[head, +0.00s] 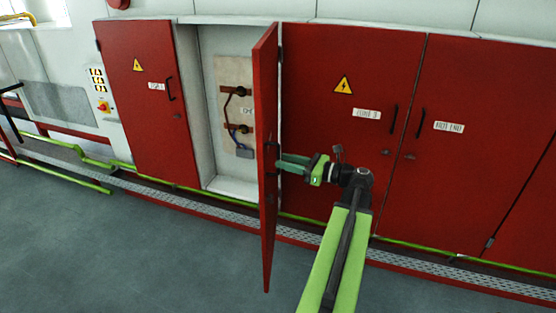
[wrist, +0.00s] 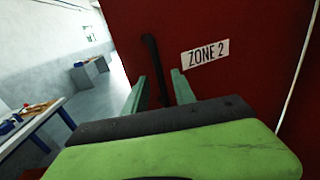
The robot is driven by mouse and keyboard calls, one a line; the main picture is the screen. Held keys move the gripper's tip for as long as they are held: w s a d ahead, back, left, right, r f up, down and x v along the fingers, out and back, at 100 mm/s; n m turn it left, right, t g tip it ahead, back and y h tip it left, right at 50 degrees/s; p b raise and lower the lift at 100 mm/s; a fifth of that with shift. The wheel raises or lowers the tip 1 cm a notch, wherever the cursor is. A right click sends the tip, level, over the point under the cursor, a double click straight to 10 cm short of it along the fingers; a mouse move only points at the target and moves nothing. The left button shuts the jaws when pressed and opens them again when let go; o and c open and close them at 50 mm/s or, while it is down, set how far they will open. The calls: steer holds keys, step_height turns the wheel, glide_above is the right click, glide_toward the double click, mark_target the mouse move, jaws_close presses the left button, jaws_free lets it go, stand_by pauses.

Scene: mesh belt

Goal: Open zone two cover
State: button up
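The red zone two cover (head: 266,215) stands swung out from its cabinet, roughly square to the front, hinged on its right side. Its white ZONE 2 label (wrist: 205,54) shows in the wrist view on the outer face. A black bar handle (wrist: 154,62) is left of the label. My gripper (head: 291,163) is at the right of the cover, by its outer face. In the wrist view the two fingers (wrist: 158,92) are apart, with the handle's lower end between them and gaps showing.
The opened compartment (head: 205,100) shows a panel (head: 232,85) with cables and copper-coloured fittings. Shut red doors stand left (head: 140,120) and right (head: 335,130). A grated channel (head: 225,213) and green pipe run along the base. The grey floor (head: 120,255) in front is clear.

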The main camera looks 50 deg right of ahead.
steer(key=v, duration=1.4)
